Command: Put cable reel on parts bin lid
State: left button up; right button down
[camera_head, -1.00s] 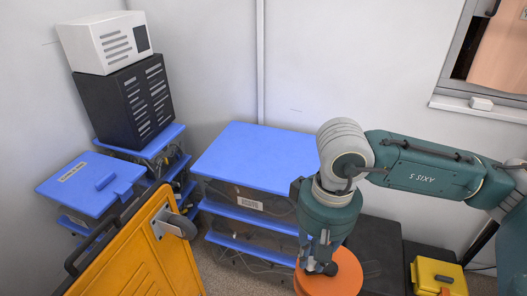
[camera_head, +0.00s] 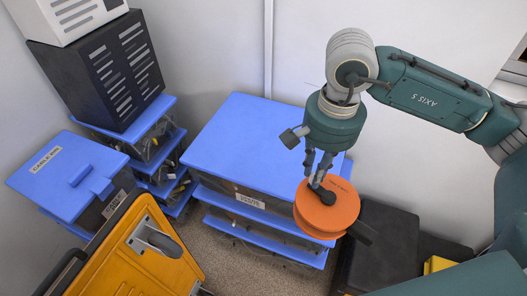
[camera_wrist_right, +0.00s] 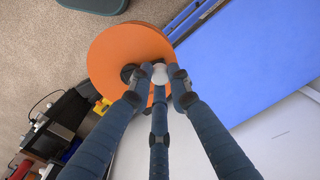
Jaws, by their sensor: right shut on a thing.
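The orange cable reel (camera_head: 327,213) hangs in my right gripper (camera_head: 320,180), at the front right corner of the middle bin stack in the head view. The gripper is shut on the reel's hub. In the right wrist view the reel (camera_wrist_right: 125,60) sits at the fingertips (camera_wrist_right: 157,78), its flat face towards the palm. A wide blue parts bin lid (camera_head: 250,140) tops the middle stack, left of the reel. It also shows in the right wrist view (camera_wrist_right: 245,60), to the right of the reel. My left gripper is not in view.
A blue-lidded bin (camera_head: 60,175) stands at the left. A black case (camera_head: 105,75) with a white box (camera_head: 65,15) stands on another stack. An orange cart (camera_head: 150,250) is at the front. A black box (camera_head: 385,245) lies right of the reel.

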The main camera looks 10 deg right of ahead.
jog(key=w+d+r+n+p, duration=0.1)
jog(key=w+r+n+p, duration=0.35)
jog(key=n, duration=1.25)
jog(key=w+d+r+n+p, duration=0.15)
jog(key=w+r+n, duration=0.45)
jog(key=n, duration=1.1)
notch_tip(320, 180, down, 21)
jog(key=w+p, duration=0.1)
jog(key=p, duration=0.1)
jog(key=shift+m+g, duration=0.3)
jog(key=c, duration=2)
grip_release()
jog(key=shift+f, duration=0.2)
jog(key=o, duration=0.4)
